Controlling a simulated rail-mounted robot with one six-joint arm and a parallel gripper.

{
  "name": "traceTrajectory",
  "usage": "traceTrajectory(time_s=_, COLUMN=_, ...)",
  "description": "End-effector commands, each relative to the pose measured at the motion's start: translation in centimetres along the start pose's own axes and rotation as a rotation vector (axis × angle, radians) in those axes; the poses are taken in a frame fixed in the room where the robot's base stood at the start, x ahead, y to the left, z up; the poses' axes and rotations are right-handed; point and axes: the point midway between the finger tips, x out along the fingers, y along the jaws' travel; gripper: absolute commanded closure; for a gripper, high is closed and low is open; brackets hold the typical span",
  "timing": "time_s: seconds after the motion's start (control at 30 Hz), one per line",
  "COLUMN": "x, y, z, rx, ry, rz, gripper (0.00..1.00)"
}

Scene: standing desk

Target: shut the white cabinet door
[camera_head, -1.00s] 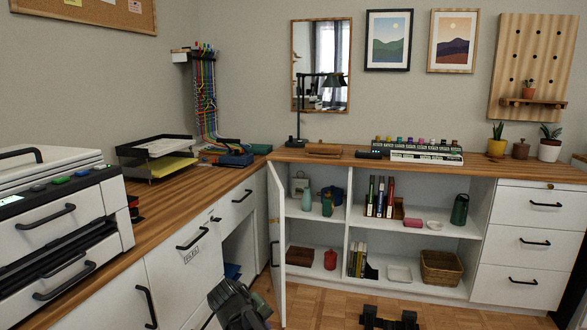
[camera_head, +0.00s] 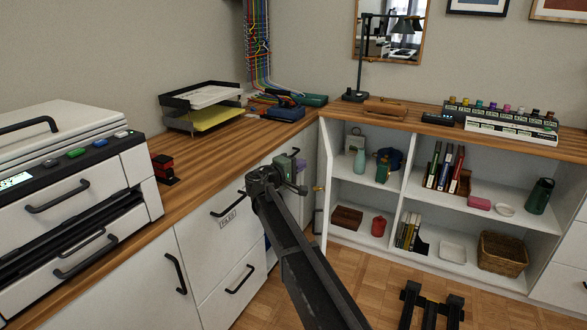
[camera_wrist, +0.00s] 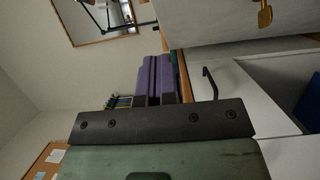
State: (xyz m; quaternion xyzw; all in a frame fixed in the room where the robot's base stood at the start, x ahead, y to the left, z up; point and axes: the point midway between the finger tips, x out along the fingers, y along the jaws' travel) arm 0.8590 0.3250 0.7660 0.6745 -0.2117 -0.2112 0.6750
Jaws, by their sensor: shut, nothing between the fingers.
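The white cabinet door (camera_head: 327,165) stands open at the corner, seen nearly edge-on at the left end of the open shelves, with a brass fitting partway down its edge. My gripper (camera_head: 300,163) is just left of the door in the head view, and I cannot tell whether it touches. In the wrist view my gripper (camera_wrist: 158,75) has its purple fingers shut together and empty. A white panel with a brass fitting, apparently the door (camera_wrist: 215,20), fills the upper right there, beside the fingers.
The shelves (camera_head: 400,190) behind the door hold books, vases and a basket (camera_head: 502,252). The wooden countertop (camera_head: 225,150) and drawer fronts (camera_head: 232,262) run along the left. A printer (camera_head: 70,190) stands at the left. A dark stand (camera_head: 432,305) is on the floor.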

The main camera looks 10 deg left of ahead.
Motion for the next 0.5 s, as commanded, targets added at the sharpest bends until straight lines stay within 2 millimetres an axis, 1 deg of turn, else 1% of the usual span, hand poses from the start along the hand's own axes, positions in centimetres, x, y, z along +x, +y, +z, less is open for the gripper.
traceTrajectory(time_s=0.03, x=1.3, y=0.0, z=-0.1, rx=0.0, ry=-0.003, rz=0.0, gripper=1.0)
traceTrajectory(time_s=0.17, x=4.1, y=0.0, z=-0.1, rx=0.0, ry=-0.003, rz=-0.001, gripper=1.0)
traceTrajectory(time_s=0.2, x=4.6, y=0.0, z=0.5, rx=0.0, ry=-0.002, rz=-0.001, gripper=1.0)
traceTrajectory(time_s=0.3, x=5.7, y=0.0, z=1.9, rx=0.0, ry=-0.003, rz=-0.001, gripper=1.0)
traceTrajectory(time_s=0.5, x=6.7, y=0.0, z=2.9, rx=0.0, ry=-0.001, rz=-0.001, gripper=1.0)
